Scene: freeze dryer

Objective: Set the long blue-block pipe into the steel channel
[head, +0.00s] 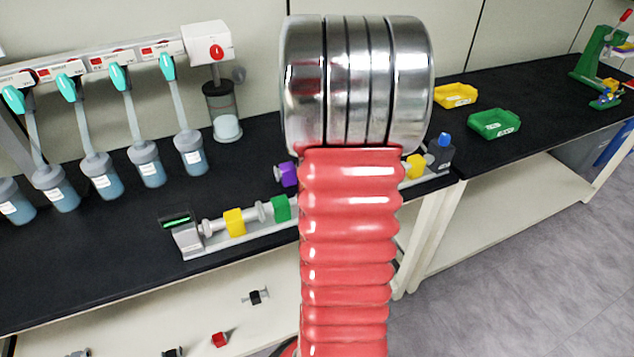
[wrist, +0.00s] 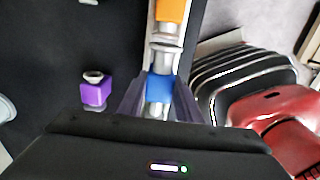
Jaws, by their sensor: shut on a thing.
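In the wrist view my gripper (wrist: 158,96) is shut on the blue block (wrist: 161,86) of a pipe with grey metal ends. The pipe lies over the line of the steel channel and its far end is close to a yellow-orange block (wrist: 172,10). I cannot tell whether it is seated or just above. In the head view my red arm hides the gripper, the blue block and the channel's middle. The steel channel (head: 222,244) holds a yellow block (head: 234,222) and a green block (head: 281,208) at left, and another yellow block (head: 416,166) at right.
A purple-block piece (wrist: 95,92) stands on the black bench behind the channel, also in the head view (head: 288,174). A blue-knobbed dark fitting (head: 441,152) is at the channel's right end.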

